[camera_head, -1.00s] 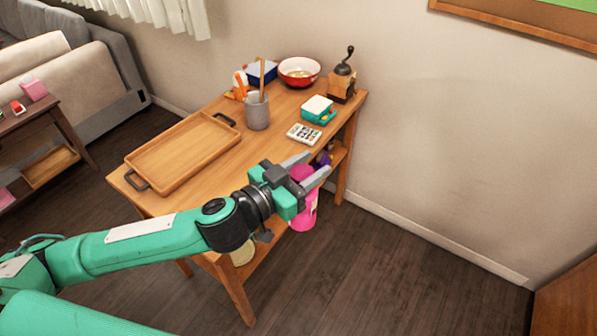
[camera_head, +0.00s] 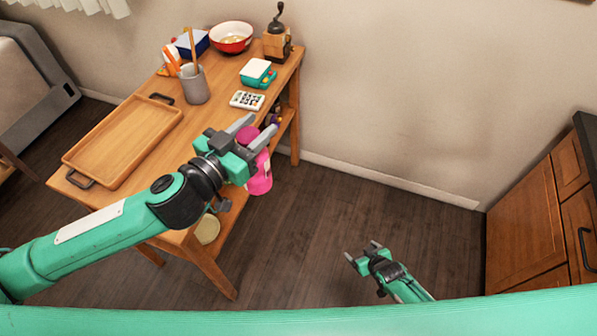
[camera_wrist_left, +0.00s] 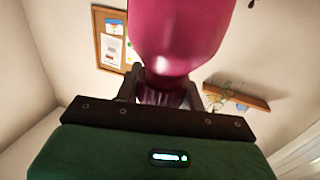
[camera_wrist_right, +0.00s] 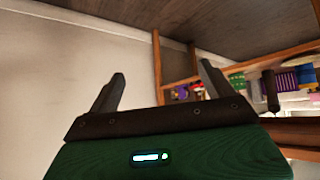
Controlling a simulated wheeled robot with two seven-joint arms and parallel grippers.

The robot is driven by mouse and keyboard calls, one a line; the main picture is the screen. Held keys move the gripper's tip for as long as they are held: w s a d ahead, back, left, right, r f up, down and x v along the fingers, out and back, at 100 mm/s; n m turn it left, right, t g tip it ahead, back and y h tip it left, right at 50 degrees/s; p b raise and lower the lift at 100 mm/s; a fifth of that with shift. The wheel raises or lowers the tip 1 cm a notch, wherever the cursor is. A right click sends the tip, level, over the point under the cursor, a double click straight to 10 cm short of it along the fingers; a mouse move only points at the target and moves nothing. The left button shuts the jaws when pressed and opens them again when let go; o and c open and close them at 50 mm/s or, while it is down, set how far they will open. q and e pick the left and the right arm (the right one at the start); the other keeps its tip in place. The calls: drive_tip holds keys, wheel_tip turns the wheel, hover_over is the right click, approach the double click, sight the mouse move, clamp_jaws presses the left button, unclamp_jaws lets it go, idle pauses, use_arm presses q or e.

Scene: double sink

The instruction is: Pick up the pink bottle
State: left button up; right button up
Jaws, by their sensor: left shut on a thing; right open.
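The pink bottle (camera_head: 260,178) is in my left gripper (camera_head: 254,134), off the front right side of the wooden table in the head view. My left gripper is shut on it, with the fingers on either side of its upper part. In the left wrist view the pink bottle (camera_wrist_left: 180,35) fills the top middle between the fingers. My right gripper (camera_head: 361,250) is open and empty over the dark floor, to the right of the table. Its spread fingers also show in the right wrist view (camera_wrist_right: 158,85).
The wooden table (camera_head: 150,180) bears a wooden tray (camera_head: 125,140), a grey utensil cup (camera_head: 195,88), a calculator (camera_head: 247,100), a red bowl (camera_head: 231,38) and a coffee grinder (camera_head: 277,40). A wooden cabinet (camera_head: 527,235) stands at right. Open floor lies between table and cabinet.

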sight(261, 183)
drive_tip(key=w+a+r+n+t+y, duration=0.15)
drive_tip(key=w+a+r, duration=0.25)
drive_tip(key=r, duration=0.5)
drive_tip(key=w+a+r+n+t+y, duration=0.1)
drive_tip(key=w+a+r+y, duration=0.2)
drive_tip(key=r, duration=0.6)
drive_tip(key=w+a+r+n+t+y, duration=0.1)
drive_tip(key=w+a+r, duration=0.35)
drive_tip(key=r, duration=0.35)
drive_tip(key=s+a+r+n+g+y, duration=0.1)
drive_tip(key=s+a+r+n+y, duration=0.2)
drive_tip(key=r, duration=0.5)
drive_tip(key=s+a+r+g+y, duration=0.2)
drive_tip(key=s+a+r, duration=0.2)
drive_tip(key=s+r, duration=0.3)
drive_tip(key=s+a+r+n+g+y, duration=0.1)
drive_tip(key=s+a+r+n+y, duration=0.15)
drive_tip(key=r, duration=0.65)
drive_tip(key=shift+m, duration=0.3)
drive_tip(key=x, duration=0.4)
drive_tip(key=s+x, duration=0.1)
drive_tip(key=x, duration=0.7)
drive_tip(key=shift+s+a+r, duration=0.1)
drive_tip(key=shift+a, duration=0.35)
